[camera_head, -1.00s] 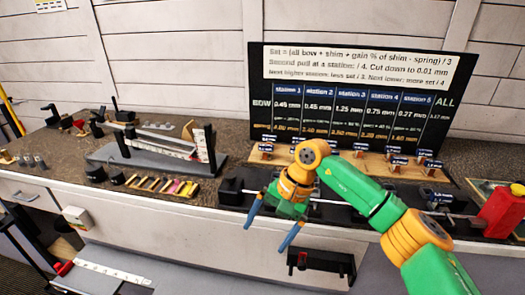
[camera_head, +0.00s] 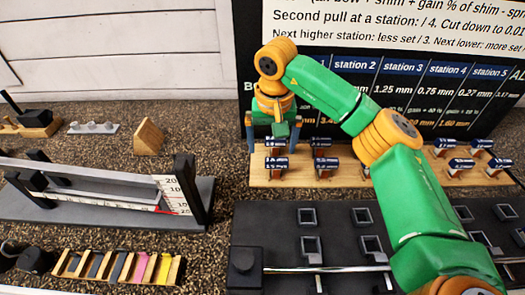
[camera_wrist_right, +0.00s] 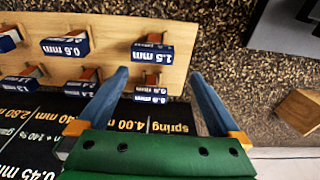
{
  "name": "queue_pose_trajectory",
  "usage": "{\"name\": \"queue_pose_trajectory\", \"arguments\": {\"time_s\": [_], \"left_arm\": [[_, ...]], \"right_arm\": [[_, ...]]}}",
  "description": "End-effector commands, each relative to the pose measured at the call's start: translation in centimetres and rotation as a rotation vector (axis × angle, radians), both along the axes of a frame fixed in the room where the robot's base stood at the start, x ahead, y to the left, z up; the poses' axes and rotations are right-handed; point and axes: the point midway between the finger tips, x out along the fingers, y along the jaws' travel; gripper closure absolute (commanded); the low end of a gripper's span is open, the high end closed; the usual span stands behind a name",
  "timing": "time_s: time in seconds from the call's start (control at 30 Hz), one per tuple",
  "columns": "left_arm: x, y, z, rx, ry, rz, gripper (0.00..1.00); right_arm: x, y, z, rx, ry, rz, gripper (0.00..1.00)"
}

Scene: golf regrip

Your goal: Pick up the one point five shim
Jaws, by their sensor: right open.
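The 1.5 mm shim (camera_wrist_right: 152,53) has a blue label and an orange-brown body, and stands at the end of a wooden board. In the right wrist view its label is upside down. In the head view it appears to be the front-left tag (camera_head: 276,163). My right gripper (camera_wrist_right: 160,73) is open; its blue fingers point toward this shim, spread to either side, with nothing between the tips. In the head view the gripper (camera_head: 272,135) hangs over the left end of the board. My left gripper is not in view.
Other labelled shims, such as the 0.6 mm (camera_wrist_right: 65,46) and 0.8 mm (camera_wrist_right: 150,94), stand close by on the wooden board (camera_head: 340,179). A dark station board (camera_head: 400,125) rises behind. A black fixture with a metal rod (camera_head: 330,269) lies in front. Speckled bench shows left of the board.

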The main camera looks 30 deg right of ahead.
Motion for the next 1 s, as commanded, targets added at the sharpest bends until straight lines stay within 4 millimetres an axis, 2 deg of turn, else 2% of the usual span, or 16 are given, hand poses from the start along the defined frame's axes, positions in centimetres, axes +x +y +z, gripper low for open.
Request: {"name": "queue_pose_trajectory", "arguments": {"time_s": [0.17,0.33,0.43,0.6,0.67,0.9,0.93,1.0], "left_arm": [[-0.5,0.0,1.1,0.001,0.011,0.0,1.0],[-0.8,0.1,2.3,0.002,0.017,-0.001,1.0],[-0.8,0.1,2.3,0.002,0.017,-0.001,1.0],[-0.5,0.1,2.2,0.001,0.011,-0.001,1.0],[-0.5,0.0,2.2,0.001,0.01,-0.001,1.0],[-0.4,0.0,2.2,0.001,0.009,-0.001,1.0],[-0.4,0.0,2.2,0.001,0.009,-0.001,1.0],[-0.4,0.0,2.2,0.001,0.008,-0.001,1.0]], "right_arm": [[-0.2,-0.3,-2.4,0.0,0.005,0.001,0.0],[-0.3,-0.5,-5.7,0.001,0.005,-0.001,0.0],[-0.1,-0.5,-6.6,0.0,0.001,0.0,0.0],[-0.1,-0.5,-6.8,0.001,0.0,0.0,0.0],[-0.1,-0.5,-6.8,0.001,0.0,0.0,0.14],[-0.1,-0.5,-6.7,0.001,0.0,0.0,0.78],[-0.1,-0.5,-6.7,0.001,0.0,0.0,0.85],[-0.1,-0.5,-6.7,0.001,0.0,0.0,0.85]]}}
